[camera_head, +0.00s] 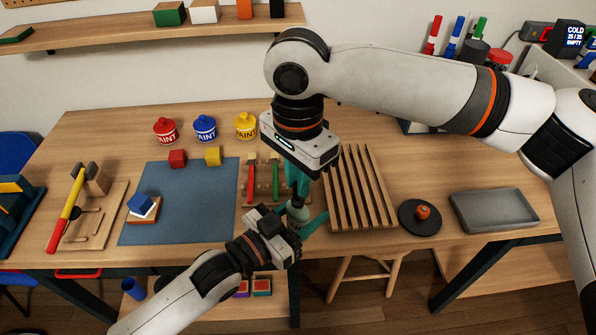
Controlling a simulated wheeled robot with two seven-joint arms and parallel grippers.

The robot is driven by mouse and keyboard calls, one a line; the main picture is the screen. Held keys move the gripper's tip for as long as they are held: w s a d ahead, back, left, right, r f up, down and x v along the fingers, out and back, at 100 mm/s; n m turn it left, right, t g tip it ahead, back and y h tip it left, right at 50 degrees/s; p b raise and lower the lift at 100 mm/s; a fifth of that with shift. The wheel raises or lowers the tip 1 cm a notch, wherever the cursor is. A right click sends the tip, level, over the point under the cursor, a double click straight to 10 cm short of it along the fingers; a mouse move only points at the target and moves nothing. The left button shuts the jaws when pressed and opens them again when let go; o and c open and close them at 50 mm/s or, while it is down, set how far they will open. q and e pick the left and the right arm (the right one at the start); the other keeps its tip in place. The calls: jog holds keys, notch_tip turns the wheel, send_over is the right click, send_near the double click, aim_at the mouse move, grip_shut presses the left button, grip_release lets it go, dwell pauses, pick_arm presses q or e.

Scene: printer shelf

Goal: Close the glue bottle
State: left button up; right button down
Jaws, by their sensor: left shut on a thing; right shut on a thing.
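The glue bottle (297,213) is a small pale shape near the front edge of the table, mostly hidden by my grippers. My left gripper (301,221) comes in from the lower left and is shut around the bottle, with its teal fingers on either side. My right gripper (298,190) points down from above and is shut right over the bottle's top. What it holds is hidden between its teal fingers; it looks like the cap. I cannot tell whether the cap touches the bottle.
A slatted wooden rack (360,190) stands just right of the grippers. A tool holder (262,172) with red and green handles is behind them. A blue mat (185,205) lies left. A black round dish (420,217) and grey tray (494,210) are right.

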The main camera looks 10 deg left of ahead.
jog(key=shift+f, duration=0.6)
dwell(0.3)
jog(key=c, duration=1.3)
grip_release()
notch_tip(320, 180, up, 12)
jog(key=shift+w, duration=0.15)
